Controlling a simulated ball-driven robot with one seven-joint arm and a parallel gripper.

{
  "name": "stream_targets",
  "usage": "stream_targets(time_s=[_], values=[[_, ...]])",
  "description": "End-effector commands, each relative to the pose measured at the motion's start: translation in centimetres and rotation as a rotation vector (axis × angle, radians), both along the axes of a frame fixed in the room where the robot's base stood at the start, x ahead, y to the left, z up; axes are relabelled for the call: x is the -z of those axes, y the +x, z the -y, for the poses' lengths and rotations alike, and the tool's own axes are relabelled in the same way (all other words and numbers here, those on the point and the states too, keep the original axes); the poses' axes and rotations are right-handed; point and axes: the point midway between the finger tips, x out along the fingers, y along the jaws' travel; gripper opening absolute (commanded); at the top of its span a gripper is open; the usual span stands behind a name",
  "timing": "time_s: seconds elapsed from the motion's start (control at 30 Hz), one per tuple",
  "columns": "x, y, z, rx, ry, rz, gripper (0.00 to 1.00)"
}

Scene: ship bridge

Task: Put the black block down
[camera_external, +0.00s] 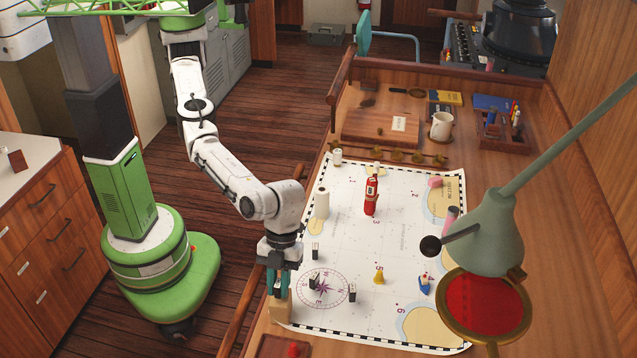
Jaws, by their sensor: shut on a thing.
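My gripper (277,281) points straight down at the left edge of the chart (335,225), its teal fingers shut on a small dark piece, seemingly the black block (278,289), mostly hidden by the fingers. Directly below the fingertips is a tan wooden block (281,308) at the chart's lower left edge. Whether the held piece touches it I cannot tell. Similar small black pieces with pale faces stand on the chart to the right: one (315,251) higher up, one (314,281) on the compass rose, one (352,293) at its right side.
A large lamp (485,240) overhangs the right side. A wooden rail (242,312) runs along the left edge.

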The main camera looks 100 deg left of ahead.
Motion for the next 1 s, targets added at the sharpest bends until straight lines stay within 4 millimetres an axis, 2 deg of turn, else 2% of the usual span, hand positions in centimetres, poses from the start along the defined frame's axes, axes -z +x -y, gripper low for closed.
stream_targets(time_s=[0.03,0.07,0.3,0.67,0.87,1.0], values=[[0.3,0.0,0.0,0.0,0.0,0.0,0.0],[0.1,0.0,0.0,0.0,0.0,0.0,0.23],[0.1,0.0,0.0,0.0,0.0,0.0,0.46],[-0.6,0.0,-0.1,-0.001,0.0,0.001,0.46],[-3.2,0.0,-1.1,-0.004,-0.003,0.001,0.46],[-6.0,0.0,-2.4,-0.002,-0.003,0.0,0.46]])
